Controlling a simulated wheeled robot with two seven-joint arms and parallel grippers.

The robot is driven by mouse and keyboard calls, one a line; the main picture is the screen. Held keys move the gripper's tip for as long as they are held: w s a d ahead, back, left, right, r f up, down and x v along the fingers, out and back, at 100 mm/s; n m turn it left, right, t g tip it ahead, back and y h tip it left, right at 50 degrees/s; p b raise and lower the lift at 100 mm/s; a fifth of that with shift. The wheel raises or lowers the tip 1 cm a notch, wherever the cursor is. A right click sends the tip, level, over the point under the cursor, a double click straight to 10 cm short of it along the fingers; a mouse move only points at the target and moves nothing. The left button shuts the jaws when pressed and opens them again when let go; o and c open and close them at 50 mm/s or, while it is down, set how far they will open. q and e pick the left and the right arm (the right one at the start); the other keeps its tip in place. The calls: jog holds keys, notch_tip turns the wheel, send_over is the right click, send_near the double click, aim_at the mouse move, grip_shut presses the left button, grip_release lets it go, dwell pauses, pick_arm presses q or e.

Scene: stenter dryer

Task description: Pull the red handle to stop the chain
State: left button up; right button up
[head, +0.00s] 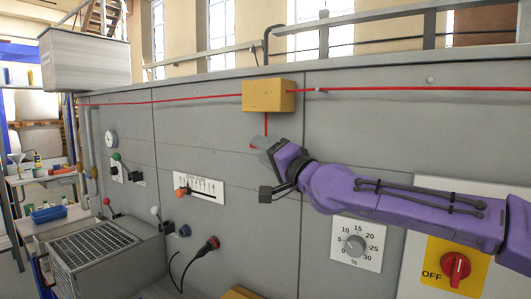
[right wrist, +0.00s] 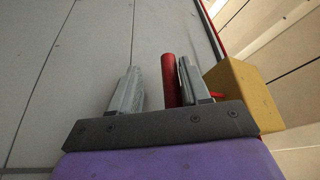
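The red handle (right wrist: 169,80) shows in the right wrist view as a red bar between the two grey fingers of my right gripper (right wrist: 157,75). It lies close to the right finger, with a clear gap to the left finger, so the gripper is open around it. In the head view my right gripper (head: 260,145) is below the yellow box (head: 268,95). A thin red rod runs down from that box, and only a small red end of the handle (head: 252,147) shows beside the fingers. The rest is hidden by the gripper. My left gripper is in neither view.
A red cord (head: 400,89) runs along the grey panel on both sides of the yellow box. Below are a slider scale (head: 200,189), a percent dial (head: 355,246) and a red OFF switch (head: 455,268). A metal grille box (head: 95,248) stands at the lower left.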

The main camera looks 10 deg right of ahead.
jog(key=b+v, duration=0.3)
jog(key=v, duration=0.7)
jog(key=shift+s, duration=0.25)
jog(key=shift+d, duration=0.15)
